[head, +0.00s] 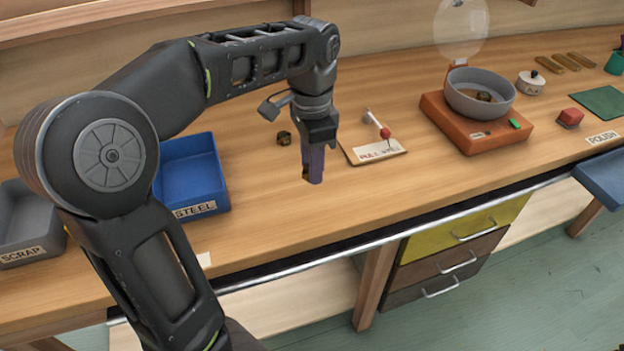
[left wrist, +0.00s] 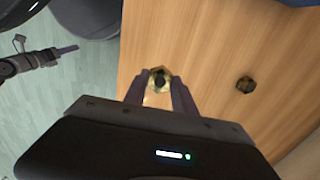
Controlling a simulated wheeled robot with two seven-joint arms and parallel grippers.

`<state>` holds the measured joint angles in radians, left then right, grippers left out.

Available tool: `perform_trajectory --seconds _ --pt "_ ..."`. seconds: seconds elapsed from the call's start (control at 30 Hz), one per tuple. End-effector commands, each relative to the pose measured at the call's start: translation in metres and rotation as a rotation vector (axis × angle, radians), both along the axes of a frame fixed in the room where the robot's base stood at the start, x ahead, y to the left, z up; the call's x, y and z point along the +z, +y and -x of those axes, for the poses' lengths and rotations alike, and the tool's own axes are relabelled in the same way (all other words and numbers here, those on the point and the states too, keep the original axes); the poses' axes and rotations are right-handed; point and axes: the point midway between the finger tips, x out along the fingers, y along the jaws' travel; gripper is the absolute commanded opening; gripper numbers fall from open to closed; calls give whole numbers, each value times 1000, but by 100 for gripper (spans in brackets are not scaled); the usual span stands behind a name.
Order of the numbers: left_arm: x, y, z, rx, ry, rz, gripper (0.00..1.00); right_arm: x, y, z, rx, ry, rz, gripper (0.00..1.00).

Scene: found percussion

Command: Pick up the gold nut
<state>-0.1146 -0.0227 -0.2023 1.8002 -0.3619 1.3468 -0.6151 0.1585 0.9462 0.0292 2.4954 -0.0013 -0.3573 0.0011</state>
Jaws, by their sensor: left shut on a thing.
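My left gripper (head: 313,178) is above the wooden bench, fingers pointing down. In the left wrist view its fingertips (left wrist: 160,84) are shut on a gold nut (left wrist: 158,76), a pale brassy ring with a dark hole. The fingers hide this nut in the head view. A second, darker brownish nut (head: 283,138) lies on the bench, left of and behind the gripper. It also shows in the left wrist view (left wrist: 245,85), apart from the fingers. My right gripper (left wrist: 66,50) appears small at the left of the left wrist view, too small to read its fingers.
A blue STEEL bin (head: 188,178) and a grey SCRAP bin (head: 28,222) stand at the left. A labelled card (head: 378,151) with a red-tipped stick lies right of the gripper. Farther right is an orange scale (head: 474,132) with a grey bowl (head: 480,94).

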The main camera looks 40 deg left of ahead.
Motion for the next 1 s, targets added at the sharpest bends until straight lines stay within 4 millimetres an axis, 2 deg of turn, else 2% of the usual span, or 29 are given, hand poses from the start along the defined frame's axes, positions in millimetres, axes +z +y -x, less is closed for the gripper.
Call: perform_trajectory --seconds 0.1,0.2,1.0 --pt "16 0 -1 -1 -3 -1 0 1 0 0 0 0 0 36" --pt "22 0 0 -1 -1 0 0 1 0 0 0 0 0 36" --pt "22 0 0 -1 -1 -1 0 1 0 0 0 0 0 36"
